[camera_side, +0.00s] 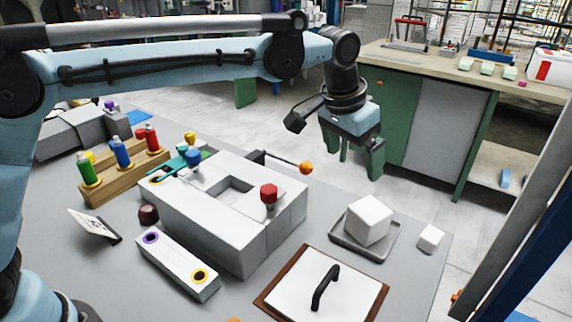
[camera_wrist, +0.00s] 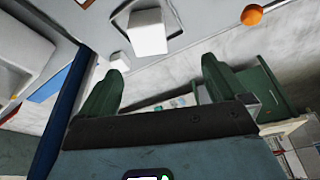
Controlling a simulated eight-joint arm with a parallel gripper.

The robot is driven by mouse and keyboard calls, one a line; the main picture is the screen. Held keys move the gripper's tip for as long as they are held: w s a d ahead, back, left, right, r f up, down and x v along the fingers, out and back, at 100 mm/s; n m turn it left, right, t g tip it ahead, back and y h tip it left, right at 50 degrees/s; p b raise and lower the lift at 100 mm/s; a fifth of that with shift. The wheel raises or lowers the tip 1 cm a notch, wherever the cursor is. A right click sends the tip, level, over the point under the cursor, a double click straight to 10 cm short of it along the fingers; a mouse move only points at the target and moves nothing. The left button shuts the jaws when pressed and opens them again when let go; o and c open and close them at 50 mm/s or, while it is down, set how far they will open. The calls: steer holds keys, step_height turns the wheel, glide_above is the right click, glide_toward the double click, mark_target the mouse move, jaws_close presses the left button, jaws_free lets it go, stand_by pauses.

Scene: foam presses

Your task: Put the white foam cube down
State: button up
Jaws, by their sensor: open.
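A large white foam cube (camera_side: 369,220) rests, slightly turned, on a shallow grey tray (camera_side: 386,250) at the right of the table. The cube also shows in the wrist view (camera_wrist: 148,32) beyond the fingertips, with part of the tray (camera_wrist: 176,14) around it. My gripper (camera_side: 354,164) has its green fingers apart and hangs above the cube, with clear space between them. In the wrist view, nothing is between the fingers of my gripper (camera_wrist: 164,70).
A small white block (camera_side: 431,238) lies right of the tray. A brown-edged board with a black handle (camera_side: 326,288) is in front. A white press block with a red knob (camera_side: 268,192) and an orange-ended lever (camera_side: 305,168) stand left.

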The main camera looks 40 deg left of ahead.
steer(key=s+a+r+n+t, duration=0.1)
steer(key=s+a, duration=0.4)
steer(key=a, duration=0.3)
steer(key=s+a+r+n+t, duration=0.1)
steer(key=s+a, duration=0.4)
steer(key=a, duration=0.2)
steer(key=s+a+f, duration=0.2)
steer(key=s, duration=0.1)
steer(key=s+a+f+n+t, duration=0.1)
steer(key=s+a+f, duration=0.1)
steer(key=s+a, duration=0.1)
steer(key=s+a+f+n+y, duration=0.1)
steer(key=s+a+f, duration=0.1)
steer(key=s+a, duration=0.1)
steer(key=shift+s+t, duration=0.4)
steer(key=shift+s, duration=0.05)
steer(key=shift+s+a+f, duration=0.15)
steer(key=shift+s+f, duration=0.15)
steer(key=shift+f, duration=0.05)
